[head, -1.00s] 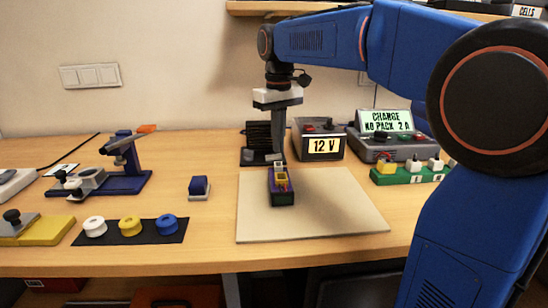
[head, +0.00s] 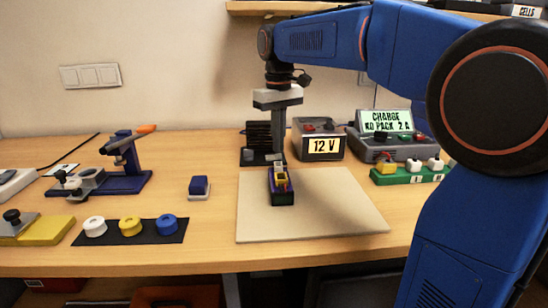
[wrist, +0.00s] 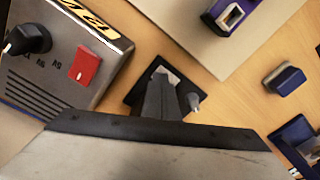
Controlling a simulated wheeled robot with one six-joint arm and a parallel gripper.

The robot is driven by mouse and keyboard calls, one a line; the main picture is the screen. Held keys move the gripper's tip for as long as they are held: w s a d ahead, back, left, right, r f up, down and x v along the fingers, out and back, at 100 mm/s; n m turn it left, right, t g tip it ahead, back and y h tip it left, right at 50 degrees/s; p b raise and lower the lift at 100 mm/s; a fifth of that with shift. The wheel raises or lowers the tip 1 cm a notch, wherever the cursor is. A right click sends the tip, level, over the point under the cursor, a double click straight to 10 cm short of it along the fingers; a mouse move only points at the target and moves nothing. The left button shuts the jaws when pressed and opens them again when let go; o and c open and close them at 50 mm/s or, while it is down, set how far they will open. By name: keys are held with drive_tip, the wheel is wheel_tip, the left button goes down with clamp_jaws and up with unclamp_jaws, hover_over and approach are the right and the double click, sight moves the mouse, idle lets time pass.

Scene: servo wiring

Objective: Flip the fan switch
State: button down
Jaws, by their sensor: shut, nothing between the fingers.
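A black finned unit (head: 258,136) stands at the back of the table on a dark base (head: 248,160); I take it to be the fan. A small grey switch-like part (head: 273,157) sits on that base, and a grey lever (wrist: 193,101) shows beside the fingers in the wrist view. My gripper (head: 279,149) points straight down in front of the unit, shut and empty. Its closed fingers (wrist: 162,76) hide part of the dark base in the wrist view. I cannot tell whether they touch the lever.
A 12 V supply (head: 320,143) stands close on the right, with a charger (head: 388,150) beyond it. A purple-and-black holder (head: 283,198) sits just in front on the beige mat (head: 335,205). The mat's right side is clear.

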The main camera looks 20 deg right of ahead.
sight(278, 155)
drive_tip(key=shift+f, duration=0.75)
idle(1.0)
wheel_tip(278, 155, up, 7)
idle(1.0)
